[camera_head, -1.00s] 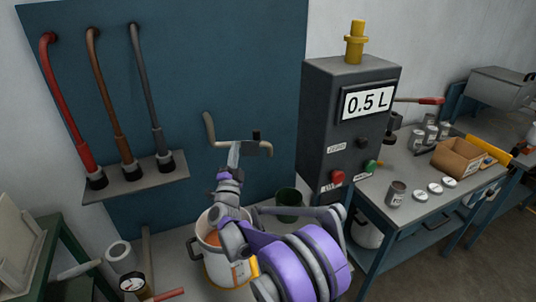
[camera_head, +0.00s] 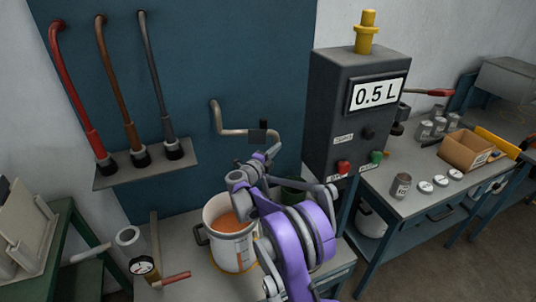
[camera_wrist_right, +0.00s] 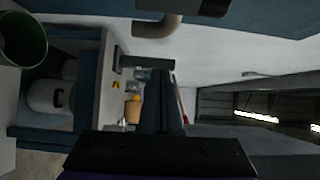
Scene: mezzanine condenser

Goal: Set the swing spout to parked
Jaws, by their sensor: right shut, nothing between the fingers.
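The swing spout (camera_head: 236,132) is a beige bent pipe coming out of the blue wall panel. It runs to the right, with a dark block and a short upright black knob (camera_head: 264,126) near its outer end. In the right wrist view a piece of beige pipe (camera_wrist_right: 158,27) shows at the top. My right gripper (camera_head: 270,153) is just below the spout's outer end; it is shut and empty. The head view does not show clearly whether it touches the spout. My left gripper is not in view.
A white pot with orange contents (camera_head: 232,222) and a green bucket (camera_head: 292,190) stand below. A dark cabinet reading 0.5 L (camera_head: 352,115) stands close on the right. A shelf with three hoses (camera_head: 147,167) is on the left.

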